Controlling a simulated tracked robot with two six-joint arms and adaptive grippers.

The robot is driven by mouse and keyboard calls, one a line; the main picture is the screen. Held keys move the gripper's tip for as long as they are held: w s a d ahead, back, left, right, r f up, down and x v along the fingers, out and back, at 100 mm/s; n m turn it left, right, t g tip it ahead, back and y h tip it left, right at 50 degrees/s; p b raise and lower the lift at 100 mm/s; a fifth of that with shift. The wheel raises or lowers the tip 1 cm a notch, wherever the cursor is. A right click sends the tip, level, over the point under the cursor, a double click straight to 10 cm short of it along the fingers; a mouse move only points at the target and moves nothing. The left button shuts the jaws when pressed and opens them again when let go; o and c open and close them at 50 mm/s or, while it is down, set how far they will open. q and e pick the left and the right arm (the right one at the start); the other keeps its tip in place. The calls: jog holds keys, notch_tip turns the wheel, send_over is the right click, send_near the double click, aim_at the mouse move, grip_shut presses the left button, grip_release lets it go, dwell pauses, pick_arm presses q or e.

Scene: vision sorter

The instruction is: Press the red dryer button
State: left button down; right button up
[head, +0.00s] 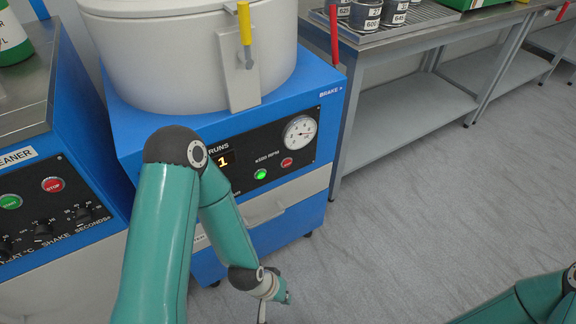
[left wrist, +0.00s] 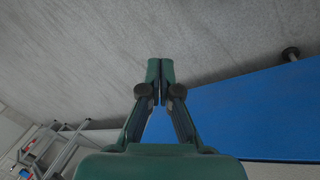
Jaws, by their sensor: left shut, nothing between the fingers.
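The blue machine (head: 130,115) in the middle of the head view, with a pale drum on top, appears to be the dryer. Its dark front panel carries a small red button (head: 286,162), right of a lit green button (head: 260,174) and below a dial. My left arm passes in front of the panel's left part, and both buttons stay visible. My left gripper (head: 286,297) is low in front of the machine, well below the red button and touching nothing visible. In the left wrist view its fingers (left wrist: 160,68) are closed together and empty, over grey floor. My right gripper is out of view.
A blue cleaner (head: 22,163) with its own red STOP button (head: 52,184) stands at the left. A steel bench (head: 400,45) with cans is at the back right. Yellow (head: 245,24) and red (head: 334,35) levers stick up by the drum. Open floor lies to the right.

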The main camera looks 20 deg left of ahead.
aim_at(287, 163)
pick_arm(q)
jog(key=w+r+t+y+b, duration=0.1)
jog(key=w+r+t+b, duration=0.2)
jog(key=w, duration=0.6)
jog(key=w+r+n+t+y+b, duration=0.2)
jog(key=w+r+t+b, duration=0.1)
jog(key=r, duration=0.6)
jog(key=w+r+n+t+y+b, duration=0.2)
jog(key=w+r+n+t+b, duration=0.1)
jog(key=w+r+t, duration=0.3)
notch_tip(287, 163, up, 3)
jog(key=shift+w+d+f+y+b, duration=0.15)
jog(key=shift+w+y+b, duration=0.2)
jog(key=shift+b, duration=0.1)
jog(key=w+a, duration=0.5)
jog(key=a, duration=0.2)
jog(key=shift+w, duration=0.25)
